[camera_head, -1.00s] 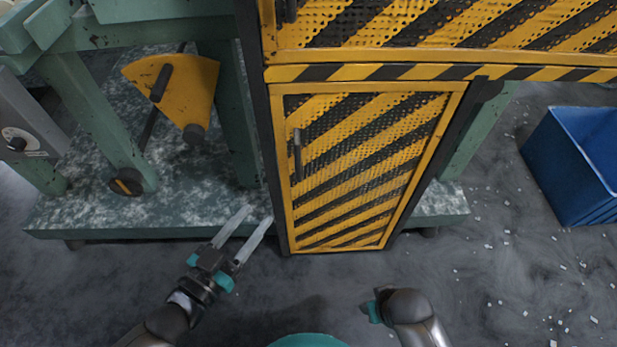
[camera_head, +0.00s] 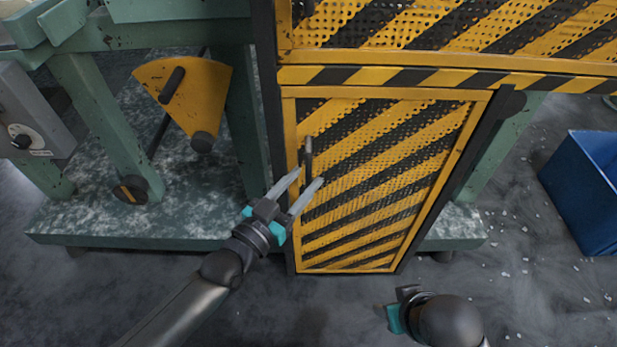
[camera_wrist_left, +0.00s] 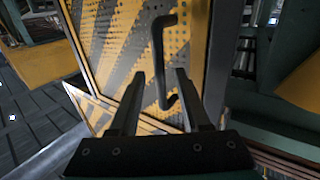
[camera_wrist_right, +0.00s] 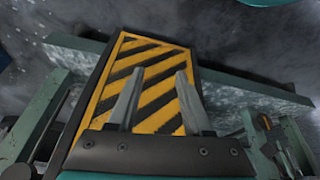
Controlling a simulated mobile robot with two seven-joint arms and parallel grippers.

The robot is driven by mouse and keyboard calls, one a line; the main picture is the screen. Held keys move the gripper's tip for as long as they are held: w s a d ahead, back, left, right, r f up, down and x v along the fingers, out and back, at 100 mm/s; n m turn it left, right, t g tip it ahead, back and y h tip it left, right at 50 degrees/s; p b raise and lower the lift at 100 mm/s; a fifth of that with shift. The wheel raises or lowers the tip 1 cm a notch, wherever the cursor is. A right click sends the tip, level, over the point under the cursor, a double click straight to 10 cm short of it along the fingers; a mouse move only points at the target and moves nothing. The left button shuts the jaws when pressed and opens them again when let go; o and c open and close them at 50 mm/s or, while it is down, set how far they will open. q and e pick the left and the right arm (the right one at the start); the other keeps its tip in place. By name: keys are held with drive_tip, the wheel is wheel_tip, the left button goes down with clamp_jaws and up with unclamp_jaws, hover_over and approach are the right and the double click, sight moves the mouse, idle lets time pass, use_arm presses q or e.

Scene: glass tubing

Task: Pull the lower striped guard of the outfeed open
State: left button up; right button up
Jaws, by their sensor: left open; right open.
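The lower striped guard (camera_head: 385,180) is a yellow-framed, perforated door with black and yellow diagonal stripes, and it sits shut in its frame. Its dark upright handle (camera_head: 308,155) is on the left side; the left wrist view shows it as a black bar (camera_wrist_left: 157,50). My left gripper (camera_head: 309,176) is open at the handle's lower end. In the left wrist view the handle lies between the two fingers (camera_wrist_left: 160,76), and I cannot tell whether they touch it. My right gripper (camera_wrist_right: 160,72) is open and empty, pointing toward the guard from a distance.
The upper striped guard (camera_head: 460,25) is above, past a striped crossbar (camera_head: 400,77). A yellow quadrant plate with a lever (camera_head: 185,90) and green frame legs stand at left. A blue bin (camera_head: 585,190) is at right. Floor in front is open, with small scraps at right.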

use_arm(q)
drive_tip(key=shift+b+x, duration=0.35)
drive_tip(key=shift+x, duration=1)
use_arm(e)
drive_tip(key=shift+r, duration=1.05)
use_arm(q)
drive_tip(key=shift+c, duration=0.4)
clamp_jaws()
